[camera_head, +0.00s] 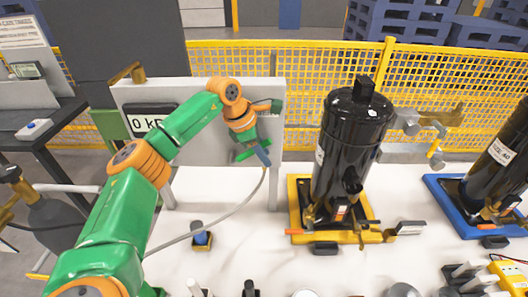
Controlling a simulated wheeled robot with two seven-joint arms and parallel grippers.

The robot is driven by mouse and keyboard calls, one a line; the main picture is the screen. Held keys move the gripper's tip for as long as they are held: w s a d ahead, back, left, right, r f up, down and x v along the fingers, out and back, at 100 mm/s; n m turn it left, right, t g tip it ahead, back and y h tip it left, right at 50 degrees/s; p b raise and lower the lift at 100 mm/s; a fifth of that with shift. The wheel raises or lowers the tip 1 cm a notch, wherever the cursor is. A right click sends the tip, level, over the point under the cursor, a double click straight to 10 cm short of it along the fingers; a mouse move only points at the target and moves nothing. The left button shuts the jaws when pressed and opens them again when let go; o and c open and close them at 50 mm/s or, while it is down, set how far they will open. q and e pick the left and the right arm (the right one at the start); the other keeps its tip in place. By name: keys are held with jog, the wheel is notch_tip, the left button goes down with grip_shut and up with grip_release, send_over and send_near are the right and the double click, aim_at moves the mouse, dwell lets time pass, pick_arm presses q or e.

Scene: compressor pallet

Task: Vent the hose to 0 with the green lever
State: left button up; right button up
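A white panel (190,90) stands behind the white work surface. Its display (140,122) shows a 0 and the start of a unit, and my arm covers the rest. My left arm reaches across to the panel's right part, with its gripper (250,150) pointing down there. Green parts show at the gripper, and I cannot tell which belong to the green lever. A blue fitting (263,157) is right beside the gripper. The grey hose (225,215) hangs from it and curves down left. The finger gap is hidden. My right gripper is out of view.
A black compressor (352,135) stands on a yellow pallet (298,222) to the right of the panel. Another stands on a blue pallet (446,205) at far right. Small parts line the front edge. A yellow fence (420,80) runs behind.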

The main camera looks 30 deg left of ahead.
pick_arm(q)
grip_shut()
dwell(1.3)
